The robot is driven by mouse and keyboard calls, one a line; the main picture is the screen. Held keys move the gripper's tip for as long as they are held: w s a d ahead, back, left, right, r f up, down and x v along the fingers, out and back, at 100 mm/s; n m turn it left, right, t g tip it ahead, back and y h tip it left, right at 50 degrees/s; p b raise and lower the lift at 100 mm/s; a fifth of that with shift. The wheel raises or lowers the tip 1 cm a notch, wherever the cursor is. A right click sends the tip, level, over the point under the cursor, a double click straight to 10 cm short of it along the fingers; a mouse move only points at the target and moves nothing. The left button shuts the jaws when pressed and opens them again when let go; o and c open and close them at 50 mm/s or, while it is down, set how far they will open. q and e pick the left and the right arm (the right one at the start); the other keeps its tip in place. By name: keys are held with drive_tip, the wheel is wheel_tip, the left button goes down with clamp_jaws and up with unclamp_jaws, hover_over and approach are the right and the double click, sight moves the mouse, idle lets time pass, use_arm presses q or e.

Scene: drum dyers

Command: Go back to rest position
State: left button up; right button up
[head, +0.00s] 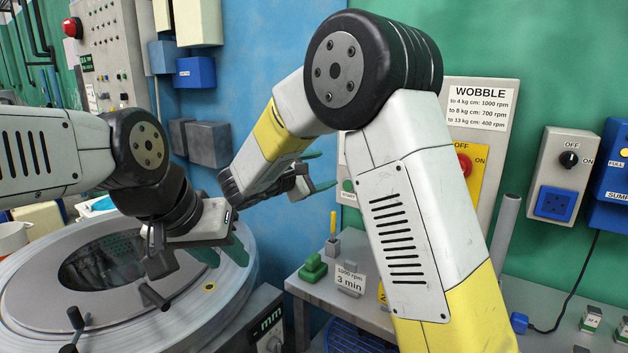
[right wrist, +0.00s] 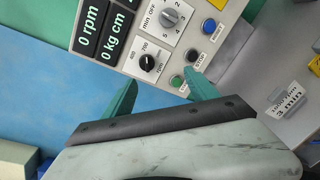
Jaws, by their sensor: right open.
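My right gripper (head: 318,170) is in front of the blue wall in the head view, partly hidden behind its own forearm. In the right wrist view its two teal fingers (right wrist: 163,92) stand apart with nothing between them. They point toward a grey control panel (right wrist: 150,35) with readouts, knobs and buttons. My left gripper (head: 222,252) hangs over the right rim of the round drum machine (head: 150,310) in the head view. Its teal fingers point down and are partly hidden by the wrist, so its opening is unclear. I see nothing held in it.
A grey bench (head: 350,300) stands right of the drum, with a green block (head: 312,268) and a "3 min" sign (head: 349,282). A switch box (head: 565,160) hangs on the green wall. A button panel (head: 105,50) stands at the back left. Blue boxes (head: 195,72) are on the blue wall.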

drive_tip(key=s+d+f+m+g+y, duration=0.2)
drive_tip(key=s+d+m+g, duration=0.2)
drive_tip(key=s+d, duration=0.4)
drive_tip(key=s+d+f+m+g+y, duration=0.25)
drive_tip(key=s+d+m+g, duration=0.25)
drive_tip(key=s+d, duration=0.4)
drive_tip(key=s+a+m+t+y, duration=0.2)
drive_tip(key=s+a+m+y, duration=0.3)
drive_tip(key=s, duration=0.8)
drive_tip(key=m+y, duration=0.3)
drive_tip(key=shift+s+r+m, duration=0.3)
drive_tip(key=shift+s+r, duration=0.05)
